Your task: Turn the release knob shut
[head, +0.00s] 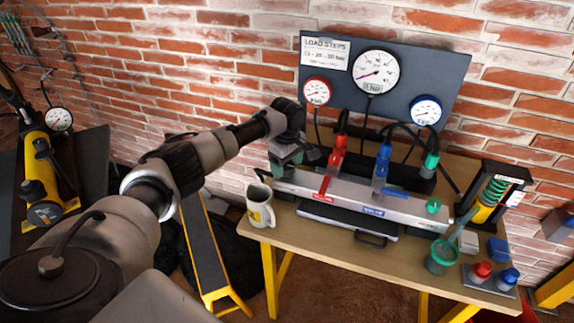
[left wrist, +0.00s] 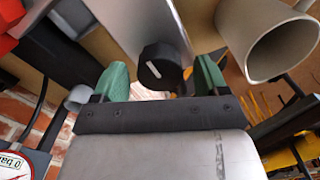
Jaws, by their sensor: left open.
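The release knob (left wrist: 158,67) is round and black with a white mark line, at the end of the grey metal manifold (left wrist: 150,22). In the head view the manifold (head: 345,199) lies along the table, and my left gripper (head: 282,166) is at its left end, hiding the knob. In the left wrist view my left gripper's green fingers (left wrist: 161,80) stand apart, one on each side of the knob. Gaps show on both sides, so I see no contact. How deep the knob sits between the fingers I cannot tell. My right gripper is not in view.
A mug (head: 260,206) stands on the table close to my left gripper; it also shows in the left wrist view (left wrist: 268,45). A gauge panel (head: 420,75) stands behind. A green cup (head: 440,257) is at right.

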